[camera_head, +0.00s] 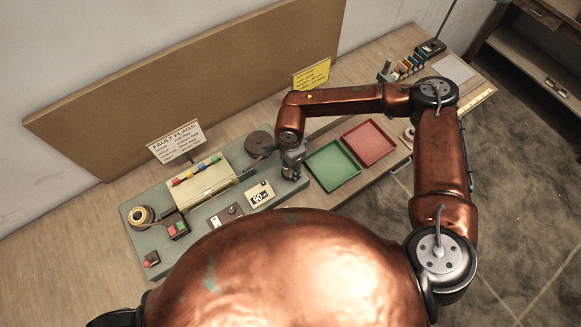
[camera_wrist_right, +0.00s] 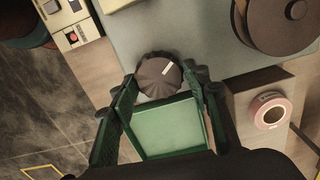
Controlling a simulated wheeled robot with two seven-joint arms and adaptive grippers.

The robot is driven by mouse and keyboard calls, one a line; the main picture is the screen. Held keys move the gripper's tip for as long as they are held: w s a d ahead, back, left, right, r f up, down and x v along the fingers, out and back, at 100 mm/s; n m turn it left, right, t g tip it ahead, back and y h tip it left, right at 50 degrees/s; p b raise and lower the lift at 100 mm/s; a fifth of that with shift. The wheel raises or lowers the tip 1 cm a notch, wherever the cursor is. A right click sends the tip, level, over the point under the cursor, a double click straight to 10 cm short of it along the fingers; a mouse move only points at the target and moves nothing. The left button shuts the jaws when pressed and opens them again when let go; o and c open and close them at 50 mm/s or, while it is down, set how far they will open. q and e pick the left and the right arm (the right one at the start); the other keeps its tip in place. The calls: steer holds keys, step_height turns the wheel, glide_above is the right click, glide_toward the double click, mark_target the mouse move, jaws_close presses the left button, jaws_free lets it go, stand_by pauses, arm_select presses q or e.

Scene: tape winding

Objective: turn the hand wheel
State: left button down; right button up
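The hand wheel is a dark, round, ribbed knob (camera_wrist_right: 160,75) with a white mark, at the edge of the grey-green machine base (camera_head: 133,240). My right gripper (camera_head: 294,172) is over it and hides it in the head view. In the right wrist view the gripper's fingers (camera_wrist_right: 160,82) stand apart, one tip on each side of the wheel. I cannot tell whether they touch it. A larger dark reel (camera_wrist_right: 275,18) lies beside the wheel; it also shows in the head view (camera_head: 260,142). My left gripper is not in view.
A green tray (camera_head: 333,184) and a red tray (camera_head: 369,163) sit right of the base. A pink tape roll (camera_wrist_right: 270,112) lies near the reel. A counter box (camera_head: 259,194) and a tape roll (camera_head: 142,217) stand on the base. A fault flags sign (camera_head: 176,140) stands behind.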

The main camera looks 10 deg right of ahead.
mark_target(290, 170)
steer(key=o, duration=0.4)
steer(key=shift+c, duration=0.2)
steer(key=shift+r, duration=0.1)
step_height(290, 170, up, 12)
stand_by(1.4)
